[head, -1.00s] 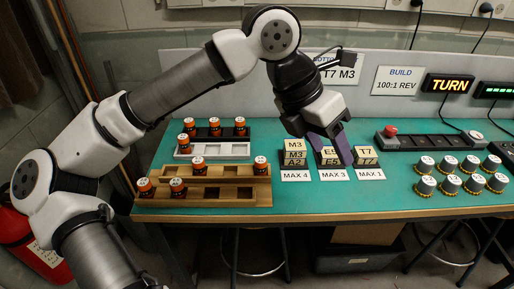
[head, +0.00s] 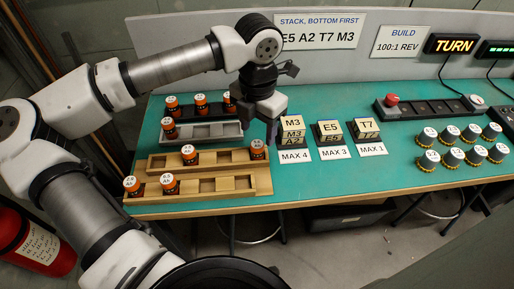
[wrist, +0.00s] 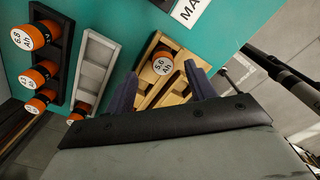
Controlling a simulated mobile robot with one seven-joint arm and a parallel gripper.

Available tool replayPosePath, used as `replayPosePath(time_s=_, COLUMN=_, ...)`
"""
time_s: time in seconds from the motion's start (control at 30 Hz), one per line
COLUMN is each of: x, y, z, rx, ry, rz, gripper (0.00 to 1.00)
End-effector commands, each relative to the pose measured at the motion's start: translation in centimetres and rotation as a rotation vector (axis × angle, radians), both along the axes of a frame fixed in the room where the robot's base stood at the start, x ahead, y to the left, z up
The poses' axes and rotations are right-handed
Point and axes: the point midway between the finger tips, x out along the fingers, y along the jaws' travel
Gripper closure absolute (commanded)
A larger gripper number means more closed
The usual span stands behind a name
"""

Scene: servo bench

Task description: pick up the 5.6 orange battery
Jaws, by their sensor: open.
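The orange battery with a white top marked 5.6 Ah (wrist: 163,64) stands in an end slot of a wooden tray (wrist: 153,41) in the wrist view. In the head view it appears to be the battery (head: 257,151) at the right end of the rear wooden tray (head: 215,158). My gripper (head: 271,132) is just above and behind it there. In the wrist view my gripper (wrist: 162,76) is open, its two purple fingers on either side of the battery in the picture. Nothing is held, and I cannot tell the height left between fingertips and battery.
Other orange batteries stand in the black tray (head: 213,112), the grey tray (head: 203,135) and the front wooden tray (head: 215,185). Stacked lettered blocks (head: 292,130) are close to the right of my gripper. Capped knobs (head: 450,136) stand at the right.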

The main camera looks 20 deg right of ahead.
Motion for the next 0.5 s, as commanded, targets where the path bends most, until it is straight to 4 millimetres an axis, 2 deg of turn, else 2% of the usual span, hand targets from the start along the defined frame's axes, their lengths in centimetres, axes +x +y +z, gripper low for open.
replayPosePath(time_s=0.17, x=-0.2, y=0.1, z=-1.0, rx=-0.001, ry=0.003, rz=-0.002, gripper=0.45)
replayPosePath(time_s=0.4, x=-0.6, y=0.3, z=-4.5, rx=-0.002, ry=0.004, rz=0.000, gripper=0.45)
replayPosePath(time_s=0.5, x=-0.6, y=0.3, z=-5.4, rx=-0.001, ry=0.003, rz=-0.001, gripper=0.45)
